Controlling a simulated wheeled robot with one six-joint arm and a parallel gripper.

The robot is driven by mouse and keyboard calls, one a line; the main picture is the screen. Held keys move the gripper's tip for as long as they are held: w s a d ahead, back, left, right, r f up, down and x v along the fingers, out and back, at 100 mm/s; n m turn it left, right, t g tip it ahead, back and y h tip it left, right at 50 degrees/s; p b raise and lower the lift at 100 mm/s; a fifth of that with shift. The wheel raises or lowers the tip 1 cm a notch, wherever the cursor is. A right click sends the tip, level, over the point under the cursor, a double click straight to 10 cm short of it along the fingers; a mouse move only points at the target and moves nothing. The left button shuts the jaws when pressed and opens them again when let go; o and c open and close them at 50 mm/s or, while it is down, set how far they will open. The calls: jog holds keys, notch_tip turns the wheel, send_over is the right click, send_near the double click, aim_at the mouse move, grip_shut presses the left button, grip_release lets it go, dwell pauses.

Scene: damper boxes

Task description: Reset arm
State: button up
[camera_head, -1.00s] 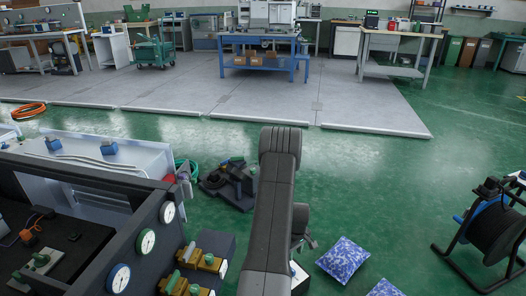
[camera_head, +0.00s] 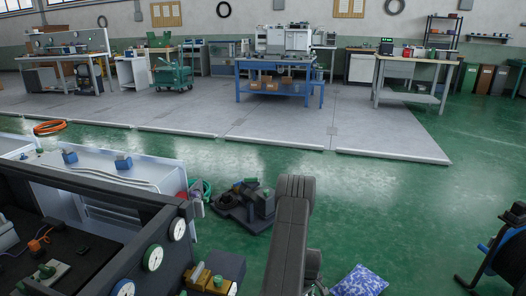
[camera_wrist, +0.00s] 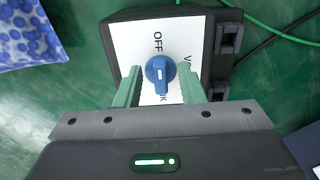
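In the wrist view my gripper (camera_wrist: 158,68) has its two green fingers apart. A blue rotary knob (camera_wrist: 160,74) with a white mark lies between the fingertips in the picture, with a gap visible on each side. The knob is on a white panel (camera_wrist: 128,42) of a dark box (camera_wrist: 226,30). The panel reads "OFF" above the knob; other lettering is partly hidden by the right finger and gripper body. In the head view my arm reaches forward at bottom centre, and my gripper is hidden.
A dark unit with gauges (camera_head: 152,257) stands at left. A dark fixture (camera_head: 247,205) lies on the floor beside my arm. A blue-white bag (camera_head: 358,281) is at the bottom, a cable reel (camera_head: 505,245) at right. A blue workbench (camera_head: 270,88) stands behind.

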notch_tip(320, 180, up, 14)
jog(key=p, duration=0.6)
notch_tip(320, 180, down, 14)
jog(key=b, duration=0.6)
jog(key=m, duration=0.6)
jog(key=shift+s+a, duration=0.1)
jog(key=shift+a, duration=0.05)
jog(key=s+a+r+p, duration=0.2)
jog(key=r+p, duration=0.3)
jog(key=r, duration=1.3)
jog(key=shift+s, duration=0.65)
jog(key=shift+a+p, duration=0.1)
jog(key=shift+p, duration=0.2)
